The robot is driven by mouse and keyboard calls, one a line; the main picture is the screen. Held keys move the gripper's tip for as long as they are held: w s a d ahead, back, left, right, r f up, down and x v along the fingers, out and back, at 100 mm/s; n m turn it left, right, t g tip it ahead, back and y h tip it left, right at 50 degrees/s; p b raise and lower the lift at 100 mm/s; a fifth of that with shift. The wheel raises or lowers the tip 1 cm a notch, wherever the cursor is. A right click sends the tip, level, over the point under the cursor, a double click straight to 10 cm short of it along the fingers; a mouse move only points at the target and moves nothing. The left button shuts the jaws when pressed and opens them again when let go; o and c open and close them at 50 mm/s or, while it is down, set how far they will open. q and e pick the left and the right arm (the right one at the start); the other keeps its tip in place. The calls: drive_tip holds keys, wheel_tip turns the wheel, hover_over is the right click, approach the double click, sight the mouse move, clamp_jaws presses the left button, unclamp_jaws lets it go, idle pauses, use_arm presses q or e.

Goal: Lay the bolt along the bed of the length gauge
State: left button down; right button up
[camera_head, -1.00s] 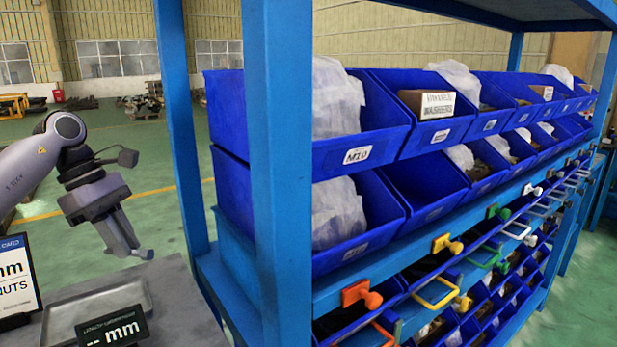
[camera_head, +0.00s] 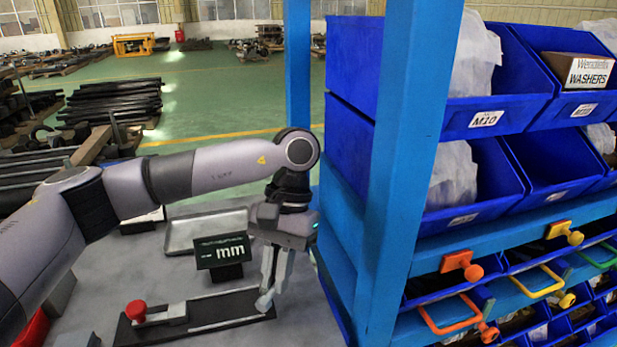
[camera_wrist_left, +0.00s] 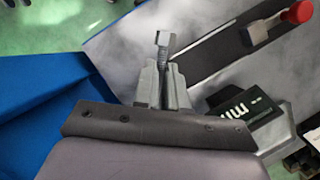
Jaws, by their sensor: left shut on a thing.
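The length gauge (camera_head: 215,322) lies on the grey table, a long dark base with a pale strip along it and a red knob (camera_head: 136,310) at its left end. In the left wrist view the gauge (camera_wrist_left: 218,47) runs diagonally, right of the gripper. My left gripper (camera_head: 268,290) points down at the gauge's right end. It is shut on a grey metal bolt (camera_wrist_left: 164,46), whose head end sticks out past the fingertips; the jaws hide the rest. Whether the bolt touches the gauge I cannot tell. My right gripper is not in view.
A black display marked mm (camera_head: 222,252) stands behind the gauge, with an empty grey tray (camera_head: 195,234) behind it. A blue rack post (camera_head: 400,170) and blue bins (camera_head: 500,180) stand close on the right. Bare table shows in front of the gauge.

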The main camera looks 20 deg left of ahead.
use_arm(q)
drive_tip(key=shift+w, duration=0.1)
drive_tip(key=w+a+r+n+t+h+b, duration=0.1)
drive_tip(key=w+a+r+n+t+h, duration=0.1)
drive_tip(key=w+a+r+n, duration=0.35)
drive_tip(key=w+a+r+n+t+h, duration=0.1)
drive_tip(key=w+a+r+n+h, duration=0.1)
drive_tip(key=w+a+n, duration=0.55)
drive_tip(key=a+r+n+t+y+b, duration=0.1)
drive_tip(key=a+r+n+t, duration=0.4)
drive_tip(key=a+n, duration=0.7)
drive_tip(key=shift+s+a+r+n, duration=0.2)
drive_tip(key=shift+s+r+n, duration=0.25)
drive_tip(key=shift+n, duration=0.85)
drive_tip(key=shift+w, duration=0.1)
wheel_tip(320, 180, down, 14)
drive_tip(key=shift+f+b, duration=0.2)
drive_tip(key=shift+b, duration=0.6)
wheel_tip(320, 180, down, 5)
drive_tip(key=shift+f+p, duration=0.1)
drive_tip(key=shift+p, duration=0.25)
